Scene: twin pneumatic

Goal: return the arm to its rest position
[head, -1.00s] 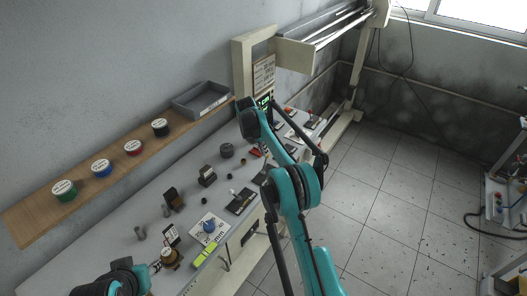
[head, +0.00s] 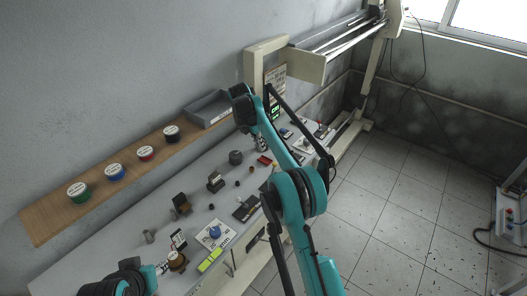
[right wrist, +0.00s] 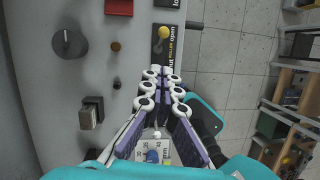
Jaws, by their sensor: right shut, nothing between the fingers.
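My right arm (head: 300,195), teal with dark joints, rises from the bottom of the head view and bends over the bench. Its gripper (head: 262,145) is small and partly hidden beside the forearm, above the bench. In the right wrist view its fingers (right wrist: 160,73) meet at the tips, shut and empty. They point toward a black label plate with a yellow-knobbed lever (right wrist: 165,32), seemingly apart from it. My left gripper (head: 162,268) is at the lower left beside a brown round part (head: 177,260); its jaws are too small to judge.
The grey bench (head: 120,255) carries several knobs, switches and a blue knob (head: 215,231) on a white plate. A wooden shelf (head: 45,222) with lidded jars and a grey tray (head: 208,108) runs along the wall.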

